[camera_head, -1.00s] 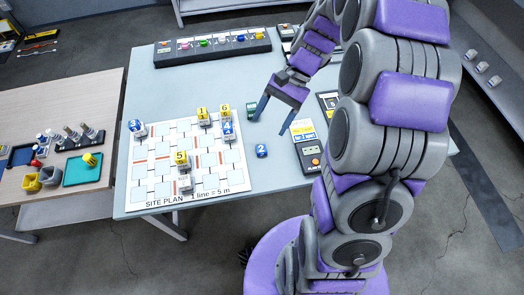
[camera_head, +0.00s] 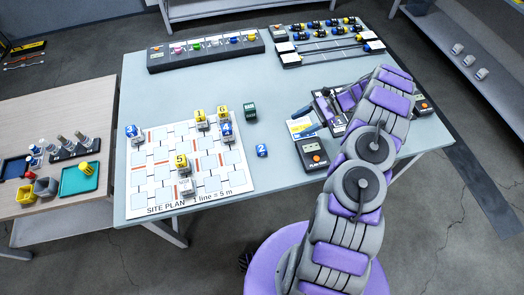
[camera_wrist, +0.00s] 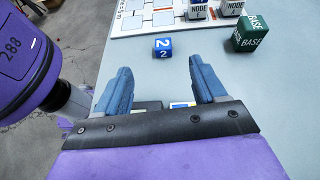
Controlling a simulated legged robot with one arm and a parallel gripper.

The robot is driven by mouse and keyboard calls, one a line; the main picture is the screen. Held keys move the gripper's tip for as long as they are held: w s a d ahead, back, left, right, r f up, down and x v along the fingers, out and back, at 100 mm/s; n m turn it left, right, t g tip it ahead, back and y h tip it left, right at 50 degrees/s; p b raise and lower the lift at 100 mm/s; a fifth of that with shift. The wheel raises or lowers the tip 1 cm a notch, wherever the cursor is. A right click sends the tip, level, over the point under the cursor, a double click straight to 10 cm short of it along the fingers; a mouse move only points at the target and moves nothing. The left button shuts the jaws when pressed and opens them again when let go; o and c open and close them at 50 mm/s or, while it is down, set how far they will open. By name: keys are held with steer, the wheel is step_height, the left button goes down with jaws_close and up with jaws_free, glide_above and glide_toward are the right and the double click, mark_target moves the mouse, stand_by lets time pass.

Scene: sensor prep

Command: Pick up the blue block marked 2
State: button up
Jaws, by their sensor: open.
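The blue block marked 2 (camera_head: 262,151) lies on the grey table, just right of the site plan sheet, apart from other blocks. In the wrist view the block (camera_wrist: 163,48) sits ahead of the fingers, between their lines but beyond the tips. My gripper (camera_head: 306,120) is low over the table to the right of the block, partly hidden by my arm. In the wrist view my gripper (camera_wrist: 160,68) has its two blue fingers spread wide with nothing between them.
The site plan (camera_head: 158,203) carries several numbered blocks. A dark green BASE block (camera_head: 250,111) stands behind the blue block. A dark handheld device (camera_head: 313,153) lies right of it. A long rack (camera_head: 170,62) is at the back. Bare table lies around the blue block.

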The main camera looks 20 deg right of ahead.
mark_target(263, 147)
steer(key=f, duration=0.1)
steer(key=d+f, duration=0.1)
steer(key=f+m, duration=0.1)
steer(key=shift+s+d+t, duration=0.3)
steer(key=shift+d+t, duration=0.1)
steer(key=shift+a+f+y, duration=0.15)
steer(key=shift+f+y, duration=0.05)
steer(key=shift+y, duration=0.1)
steer(key=b+x, duration=0.4)
steer(key=x, duration=1.3)
steer(key=shift+b, duration=0.3)
steer(key=c, duration=1)
